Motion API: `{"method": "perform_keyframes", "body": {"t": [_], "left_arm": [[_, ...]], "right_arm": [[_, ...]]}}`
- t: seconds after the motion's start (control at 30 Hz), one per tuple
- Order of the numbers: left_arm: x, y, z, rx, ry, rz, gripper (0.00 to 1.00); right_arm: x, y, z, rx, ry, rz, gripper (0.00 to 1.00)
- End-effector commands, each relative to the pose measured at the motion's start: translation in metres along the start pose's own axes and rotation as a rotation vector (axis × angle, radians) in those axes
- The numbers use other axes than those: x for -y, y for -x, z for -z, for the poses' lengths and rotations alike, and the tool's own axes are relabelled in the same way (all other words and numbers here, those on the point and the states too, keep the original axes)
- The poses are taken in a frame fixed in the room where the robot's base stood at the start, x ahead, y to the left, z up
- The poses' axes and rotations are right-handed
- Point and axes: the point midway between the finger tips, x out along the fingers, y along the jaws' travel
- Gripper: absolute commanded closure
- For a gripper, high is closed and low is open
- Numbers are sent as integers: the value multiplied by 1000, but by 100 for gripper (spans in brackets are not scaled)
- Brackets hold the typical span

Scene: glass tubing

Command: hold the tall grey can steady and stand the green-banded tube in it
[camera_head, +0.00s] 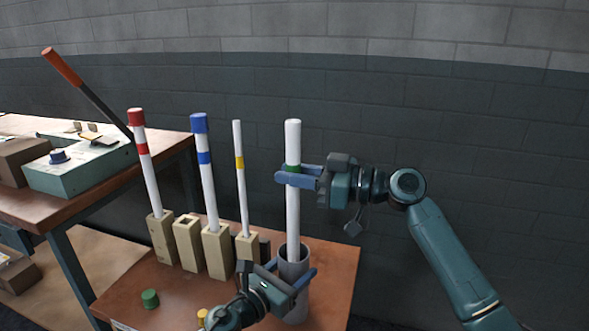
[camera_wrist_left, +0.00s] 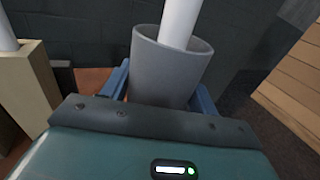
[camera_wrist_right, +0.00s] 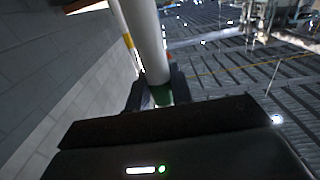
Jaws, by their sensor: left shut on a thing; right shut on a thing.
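The green-banded tube (camera_head: 293,220) is white and stands nearly upright, with its lower end inside the mouth of the tall grey can (camera_head: 294,268). My right gripper (camera_head: 292,179) is shut on the tube at its green band; the band also shows between the fingers in the right wrist view (camera_wrist_right: 162,96). My left gripper (camera_head: 291,284) is shut around the grey can, which stands on the brown table. In the left wrist view the tube (camera_wrist_left: 180,22) enters the can (camera_wrist_left: 165,75) and leans toward the rim's far side. The tube's bottom end is hidden inside the can.
Wooden block holders stand left of the can. They hold a red-banded tube (camera_head: 148,172), a blue-banded tube (camera_head: 206,172) and a yellow-banded tube (camera_head: 241,185); one holder (camera_head: 187,243) is empty. A green cap (camera_head: 150,298) and a yellow cap (camera_head: 202,317) lie in front.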

Motion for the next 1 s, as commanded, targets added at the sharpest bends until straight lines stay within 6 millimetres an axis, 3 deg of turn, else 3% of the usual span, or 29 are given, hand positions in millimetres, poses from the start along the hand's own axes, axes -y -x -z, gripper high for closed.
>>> {"method": "perform_keyframes", "body": {"t": [1.0], "left_arm": [[0, 0, 0, -1, 0, 0, 67]], "right_arm": [[0, 0, -12, -1, 0, 0, 100]]}}
